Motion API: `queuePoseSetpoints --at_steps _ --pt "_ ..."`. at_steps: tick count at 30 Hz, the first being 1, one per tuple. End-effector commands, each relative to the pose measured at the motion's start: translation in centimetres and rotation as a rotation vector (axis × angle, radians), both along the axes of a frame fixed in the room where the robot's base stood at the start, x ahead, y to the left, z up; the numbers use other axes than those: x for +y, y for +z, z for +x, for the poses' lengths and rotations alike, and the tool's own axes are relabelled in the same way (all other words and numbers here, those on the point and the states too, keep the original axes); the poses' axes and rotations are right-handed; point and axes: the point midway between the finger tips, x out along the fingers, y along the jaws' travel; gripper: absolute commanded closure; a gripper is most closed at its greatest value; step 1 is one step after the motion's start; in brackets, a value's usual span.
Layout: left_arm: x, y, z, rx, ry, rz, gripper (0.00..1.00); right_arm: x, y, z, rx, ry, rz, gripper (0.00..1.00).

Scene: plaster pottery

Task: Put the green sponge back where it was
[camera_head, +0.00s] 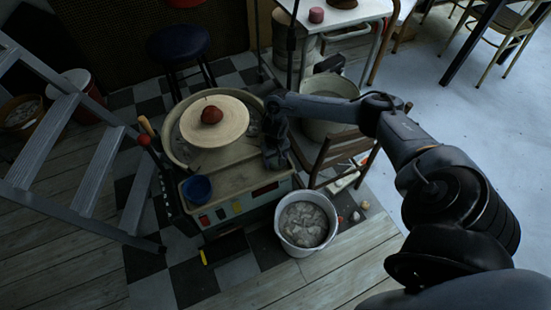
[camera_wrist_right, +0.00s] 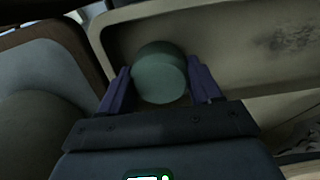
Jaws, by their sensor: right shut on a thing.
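The green sponge (camera_wrist_right: 158,76) is a round, dull green piece. It sits between the two purple fingers of my right gripper (camera_wrist_right: 160,90) in the right wrist view, and the fingers are shut on it. Behind it in that view is the beige basin of the pottery wheel (camera_wrist_right: 225,25). In the head view my right gripper (camera_head: 275,155) points down at the right edge of the pottery wheel's basin (camera_head: 172,143). The sponge is hidden there by the gripper. My left gripper is not in view.
A reddish clay lump (camera_head: 211,115) sits on the round wheel head (camera_head: 232,130). A blue bowl (camera_head: 196,188) stands on the front left of the wheel's table. A white bucket (camera_head: 283,232) stands in front, a chair (camera_head: 340,150) to the right and a metal ladder (camera_head: 45,140) to the left.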

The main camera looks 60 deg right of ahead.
Motion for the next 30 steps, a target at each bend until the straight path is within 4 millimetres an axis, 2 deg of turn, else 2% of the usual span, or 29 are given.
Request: queuePoseSetpoints --at_steps 1,3,14,20,30 --pt "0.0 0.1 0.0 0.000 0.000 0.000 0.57 0.0 -0.1 0.0 0.001 0.000 0.001 0.35" --pt "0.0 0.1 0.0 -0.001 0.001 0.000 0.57 0.0 -0.1 0.0 0.001 0.000 0.001 0.26" --pt "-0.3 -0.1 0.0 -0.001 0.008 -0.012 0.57 0.0 0.1 0.0 -0.001 0.000 -0.001 0.26" --pt "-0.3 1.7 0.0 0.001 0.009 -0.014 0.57 0.0 2.8 0.0 0.000 0.000 0.000 0.26" --pt "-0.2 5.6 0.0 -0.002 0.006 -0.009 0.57 -0.1 9.0 0.1 -0.001 0.000 -0.001 0.26"
